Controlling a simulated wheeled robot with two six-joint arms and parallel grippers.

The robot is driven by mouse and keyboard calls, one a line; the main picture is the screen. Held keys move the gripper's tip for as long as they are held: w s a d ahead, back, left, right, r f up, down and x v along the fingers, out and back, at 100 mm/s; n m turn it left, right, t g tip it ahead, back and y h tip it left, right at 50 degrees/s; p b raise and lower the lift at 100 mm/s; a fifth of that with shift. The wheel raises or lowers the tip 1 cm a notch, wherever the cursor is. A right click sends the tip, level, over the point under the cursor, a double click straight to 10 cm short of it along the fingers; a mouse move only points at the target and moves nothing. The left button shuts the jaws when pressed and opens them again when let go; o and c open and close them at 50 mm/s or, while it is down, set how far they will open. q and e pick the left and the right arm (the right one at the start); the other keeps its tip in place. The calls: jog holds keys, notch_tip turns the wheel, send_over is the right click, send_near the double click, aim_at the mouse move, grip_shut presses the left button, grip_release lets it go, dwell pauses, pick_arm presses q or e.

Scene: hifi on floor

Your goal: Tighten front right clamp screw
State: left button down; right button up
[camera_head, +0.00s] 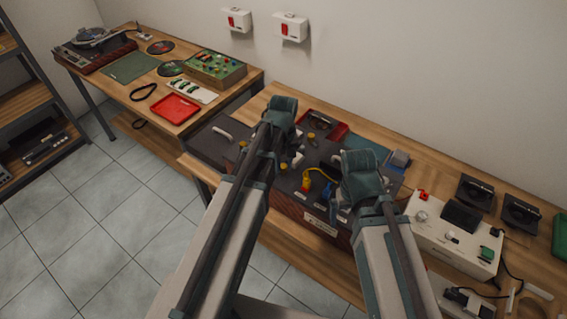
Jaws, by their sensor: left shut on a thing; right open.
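A dark work panel (283,194) with a reddish front edge and a white label lies on the bench. It carries several small knobs, yellow parts and pale handles. I cannot tell which is the front right clamp screw; my arms cover parts of the panel. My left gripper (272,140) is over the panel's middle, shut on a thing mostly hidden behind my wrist. I see no clear contact there.
Right of the panel stands a white box (450,240) with knobs, with dark angled units (522,212) behind. A red tray (175,108) and a turntable (90,40) are on the left bench. Two switch boxes (290,26) hang on the wall. The tiled floor is clear.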

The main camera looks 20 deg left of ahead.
pick_arm(q)
jog(key=m, duration=0.4)
jog(key=shift+m, duration=0.3)
jog(key=m, duration=0.4)
jog(key=shift+m, duration=0.3)
jog(key=m, duration=0.4)
jog(key=shift+m, duration=2.3)
jog(key=c, duration=0.6)
grip_release()
